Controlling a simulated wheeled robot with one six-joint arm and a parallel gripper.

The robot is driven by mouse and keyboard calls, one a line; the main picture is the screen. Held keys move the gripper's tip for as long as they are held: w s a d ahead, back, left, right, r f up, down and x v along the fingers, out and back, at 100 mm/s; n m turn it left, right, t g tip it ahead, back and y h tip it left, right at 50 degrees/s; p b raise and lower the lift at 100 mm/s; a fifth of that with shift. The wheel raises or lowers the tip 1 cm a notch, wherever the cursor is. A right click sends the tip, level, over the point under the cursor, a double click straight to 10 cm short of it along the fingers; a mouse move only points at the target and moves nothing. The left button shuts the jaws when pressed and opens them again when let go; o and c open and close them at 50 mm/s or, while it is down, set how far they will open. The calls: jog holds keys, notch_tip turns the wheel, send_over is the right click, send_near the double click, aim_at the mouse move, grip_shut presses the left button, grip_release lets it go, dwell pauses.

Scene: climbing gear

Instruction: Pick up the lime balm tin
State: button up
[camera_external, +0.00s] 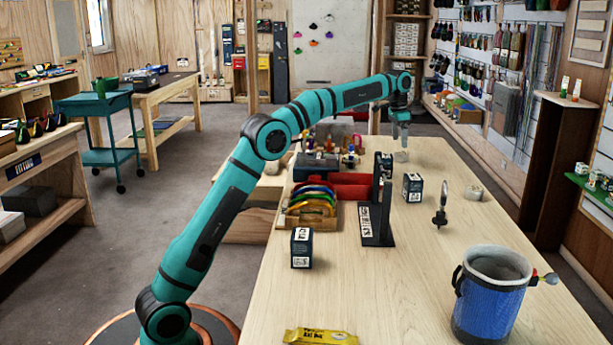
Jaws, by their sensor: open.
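I cannot make out a lime balm tin in this view; it may be hidden or too small to tell. My teal arm reaches over the wooden table (420,290) to its far end. My gripper (401,155) points down there, close above the tabletop, with its jaws open. It is small in the picture, and I see nothing held between the fingers.
A blue chalk bucket (486,305) stands at the front right. A dark upright stand (379,200), small dark boxes (413,188) (301,248), a whitish roll (474,193) and a yellow bar (321,337) are on the table. A rack (310,212) holds colourful curved pieces.

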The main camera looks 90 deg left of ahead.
aim_at(401, 152)
jog(key=shift+w+d+f, duration=0.1)
jog(key=shift+w+f, duration=0.05)
jog(key=shift+f, duration=0.85)
jog(key=shift+w+d+f, duration=0.1)
jog(key=shift+f, duration=0.85)
jog(key=shift+w+d+f, duration=0.1)
jog(key=shift+w+f, duration=0.05)
jog(key=shift+f, duration=0.85)
jog(key=shift+c, duration=0.4)
jog(key=c, duration=1)
